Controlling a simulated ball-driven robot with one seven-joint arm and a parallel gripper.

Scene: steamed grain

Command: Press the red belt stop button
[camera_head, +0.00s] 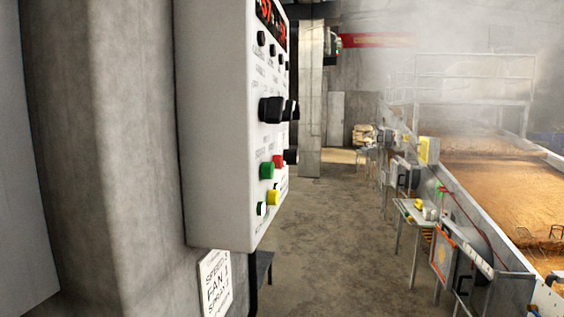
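A red button (279,162) sits on the face of a light grey control panel (222,120), which I see at a steep angle on the left. A green button (266,170) is beside it to the left, and a yellow button (273,197) is below. The labels are too small to read, so I cannot tell whether the red button is the belt stop. My gripper does not show in this view.
Black knobs (271,109) stick out of the panel. The panel hangs on a concrete pillar (105,150). A concrete floor aisle (330,215) runs clear ahead. On the right is a long grain bed (490,190) under steam, with a small table (408,208) along its side.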

